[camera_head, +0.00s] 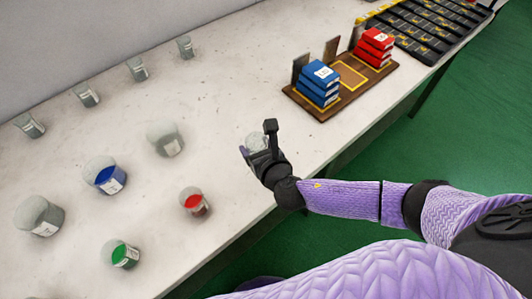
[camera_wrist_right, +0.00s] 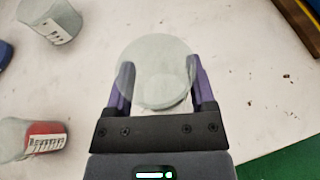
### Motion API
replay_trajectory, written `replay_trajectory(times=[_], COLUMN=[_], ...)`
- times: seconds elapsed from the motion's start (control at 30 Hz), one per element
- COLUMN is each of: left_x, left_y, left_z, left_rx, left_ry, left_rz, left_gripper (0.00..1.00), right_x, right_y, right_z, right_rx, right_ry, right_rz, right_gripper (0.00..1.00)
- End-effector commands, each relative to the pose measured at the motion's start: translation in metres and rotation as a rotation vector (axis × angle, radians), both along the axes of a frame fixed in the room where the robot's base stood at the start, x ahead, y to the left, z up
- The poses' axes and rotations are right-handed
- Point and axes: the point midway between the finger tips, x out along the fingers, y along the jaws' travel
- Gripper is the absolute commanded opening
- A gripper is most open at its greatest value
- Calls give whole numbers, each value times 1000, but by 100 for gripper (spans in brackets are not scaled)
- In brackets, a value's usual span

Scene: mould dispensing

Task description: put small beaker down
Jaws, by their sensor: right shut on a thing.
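The small clear beaker (camera_head: 256,142) is between the fingers of my right gripper (camera_head: 259,152), at the middle of the head view. In the right wrist view, the beaker (camera_wrist_right: 157,72) looks empty and round, with my right gripper's purple fingers (camera_wrist_right: 160,88) shut on either side of it. The gripper is over the white table (camera_head: 225,100), near its front edge. I cannot tell whether the beaker's base touches the table. My left gripper is out of view.
A red-filled beaker (camera_head: 194,201), a blue-filled one (camera_head: 106,177), a green-filled one (camera_head: 122,254) and larger clear beakers (camera_head: 165,138) stand to the left. Small beakers (camera_head: 138,69) line the back. A wooden board (camera_head: 342,97) with blue and red boxes is at right. Table between is clear.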

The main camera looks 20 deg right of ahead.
Motion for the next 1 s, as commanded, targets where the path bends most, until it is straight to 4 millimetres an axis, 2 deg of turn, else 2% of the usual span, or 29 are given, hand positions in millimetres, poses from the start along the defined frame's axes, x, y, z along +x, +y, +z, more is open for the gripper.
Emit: replay_trajectory(times=[0.2, 0.47, 0.5, 0.6, 0.63, 0.87, 1.0], left_x=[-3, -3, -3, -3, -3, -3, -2], left_y=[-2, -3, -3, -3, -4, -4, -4], left_z=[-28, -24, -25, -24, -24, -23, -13], left_rx=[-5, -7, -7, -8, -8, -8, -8], left_ry=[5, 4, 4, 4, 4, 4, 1], left_rz=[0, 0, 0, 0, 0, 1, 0], left_gripper=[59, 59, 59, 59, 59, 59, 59], right_x=[0, 0, 0, 0, 0, 0, -16], right_y=[0, 0, 0, 0, 0, 0, -2], right_z=[-42, -40, -40, -39, -39, -37, -29], right_rx=[-1, 1, 1, 1, 1, 1, 0], right_ry=[2, 1, 1, 0, 0, 0, 2], right_rz=[-2, -3, -3, -3, -3, -3, -1], right_gripper=[11, 11, 75, 96, 100, 100, 100])
